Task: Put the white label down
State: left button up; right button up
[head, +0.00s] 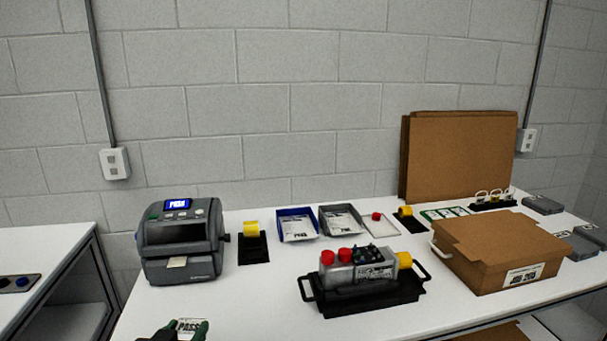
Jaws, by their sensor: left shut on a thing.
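The white label (188,326) shows at the bottom of the head view, with dark print that reads PASS. My left gripper (190,330) is shut on it, with a dark green fingertip at its right side. The gripper and label are at the front left of the white table, in front of the label printer (182,240). The lower part of the gripper is cut off by the picture edge, and I cannot tell whether the label touches the table. My right gripper is not in view.
A black tray (365,302) holds a grey servo unit with red and yellow caps. A blue tray (297,224) and a grey tray (341,221) stand behind. A cardboard box (495,250) stands at right.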

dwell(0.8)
pick_arm(q)
jog(key=w+a+n+y, duration=0.2)
jog(key=w+a+y, duration=0.1)
jog(key=w+a, duration=0.5)
jog(key=a, duration=0.2)
jog(key=shift+w+a+f, duration=0.15)
jog(key=shift+w+a, duration=0.05)
jog(key=shift+a, duration=0.15)
